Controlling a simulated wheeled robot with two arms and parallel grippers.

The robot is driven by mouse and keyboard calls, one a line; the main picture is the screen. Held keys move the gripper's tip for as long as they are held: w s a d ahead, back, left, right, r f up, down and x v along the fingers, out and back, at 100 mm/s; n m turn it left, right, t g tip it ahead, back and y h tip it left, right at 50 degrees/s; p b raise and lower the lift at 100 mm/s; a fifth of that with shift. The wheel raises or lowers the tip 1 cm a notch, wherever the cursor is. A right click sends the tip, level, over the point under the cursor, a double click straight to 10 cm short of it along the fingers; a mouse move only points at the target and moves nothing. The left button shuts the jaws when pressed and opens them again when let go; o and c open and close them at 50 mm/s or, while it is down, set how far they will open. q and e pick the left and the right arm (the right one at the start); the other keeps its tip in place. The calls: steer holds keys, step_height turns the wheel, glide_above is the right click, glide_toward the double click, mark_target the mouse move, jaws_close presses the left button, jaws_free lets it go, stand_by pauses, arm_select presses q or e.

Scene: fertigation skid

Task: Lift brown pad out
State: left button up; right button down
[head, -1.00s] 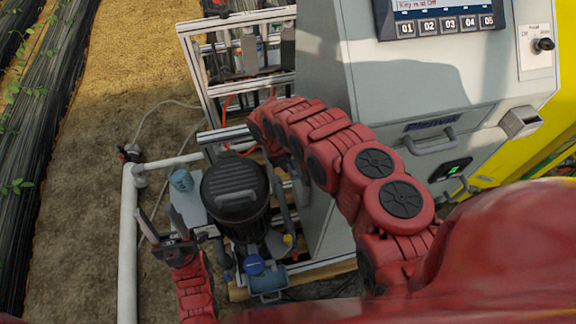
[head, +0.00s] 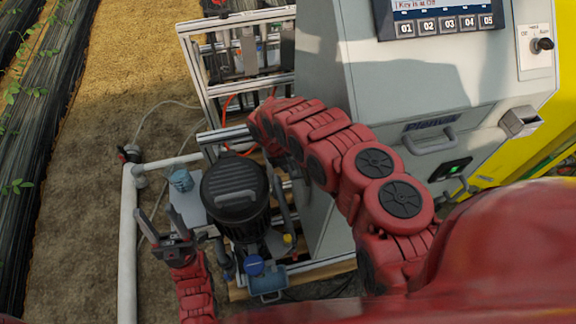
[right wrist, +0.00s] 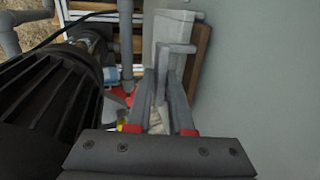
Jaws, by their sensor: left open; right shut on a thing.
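A brown strip-like piece (right wrist: 198,62), which looks like the brown pad, stands on edge beside the grey wall in the right wrist view. A pale grey panel (right wrist: 172,25) is just left of it. My right gripper (right wrist: 174,62) has its two grey fingers drawn together at the tips, just left of the brown piece. My left gripper (head: 155,210) is open and empty, left of the motor.
The black ribbed motor (head: 235,190) is close on the left of my right gripper. The grey cabinet (head: 420,90) walls off the right. A white pipe (head: 128,240) runs left of my left gripper. A metal frame (head: 210,75) stands behind.

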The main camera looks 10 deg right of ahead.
steer(key=shift+a, duration=0.2)
steer(key=shift+w+r+p, duration=0.15)
steer(key=shift+r+p, duration=0.35)
steer(key=shift+r, duration=0.9)
step_height(320, 180, up, 14)
steer(key=p, duration=1)
steer(key=shift+d+r, duration=0.15)
steer(key=shift+r, duration=0.05)
steer(key=shift+s+f, duration=0.1)
steer(key=shift+s, duration=0.15)
